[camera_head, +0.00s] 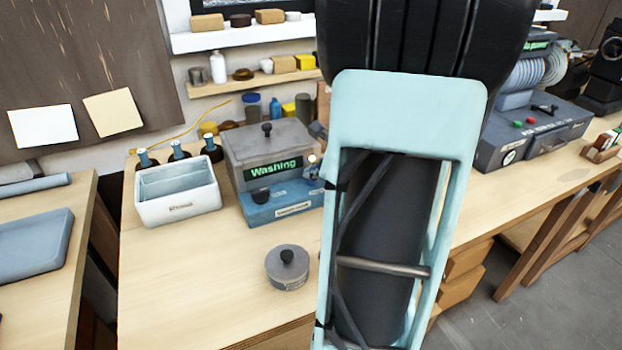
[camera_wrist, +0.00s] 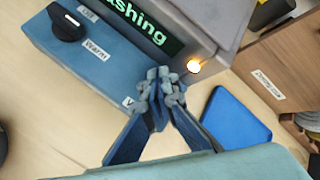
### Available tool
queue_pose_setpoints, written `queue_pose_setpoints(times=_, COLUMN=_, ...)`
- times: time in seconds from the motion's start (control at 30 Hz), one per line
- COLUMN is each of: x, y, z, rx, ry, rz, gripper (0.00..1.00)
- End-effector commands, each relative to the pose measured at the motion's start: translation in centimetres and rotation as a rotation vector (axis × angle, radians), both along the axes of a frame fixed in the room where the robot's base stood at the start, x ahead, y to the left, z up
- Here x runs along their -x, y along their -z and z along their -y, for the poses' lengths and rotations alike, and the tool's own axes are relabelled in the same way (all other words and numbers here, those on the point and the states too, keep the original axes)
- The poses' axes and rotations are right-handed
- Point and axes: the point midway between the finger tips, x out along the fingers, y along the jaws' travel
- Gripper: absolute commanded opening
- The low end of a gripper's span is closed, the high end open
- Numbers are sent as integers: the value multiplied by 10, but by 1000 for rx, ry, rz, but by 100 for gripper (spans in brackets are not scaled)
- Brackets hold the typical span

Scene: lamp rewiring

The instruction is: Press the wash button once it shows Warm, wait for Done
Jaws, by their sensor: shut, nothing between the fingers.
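The washer (camera_head: 275,160) is a grey lidded box on a blue base on the bench. Its green display (camera_head: 276,168) reads "Washing"; part of that word also shows on the display in the wrist view (camera_wrist: 145,25). A black knob (camera_wrist: 67,22) sits on the blue front beside the labels "Off" and "Warm". An orange-white lamp (camera_wrist: 194,66) glows at the right of the front. My gripper (camera_wrist: 163,76) is shut and empty, its fingertips at the front panel just left of the lamp. The fingers cover part of a label and whatever is behind them; no wash button is visible.
A white bin (camera_head: 180,205) with dark bottles behind it stands left of the washer. A round grey lidded pot (camera_head: 287,268) stands in front on the bench. A blue tray (camera_wrist: 237,118) lies right of my fingers. My arm hides the bench's middle in the head view.

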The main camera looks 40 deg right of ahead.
Motion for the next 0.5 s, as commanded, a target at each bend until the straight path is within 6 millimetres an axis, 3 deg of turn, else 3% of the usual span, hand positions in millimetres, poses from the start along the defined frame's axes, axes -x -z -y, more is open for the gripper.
queue_pose_setpoints(times=0.5, x=0, y=-17, z=0, rx=-1, ry=-1, rz=-1, gripper=0)
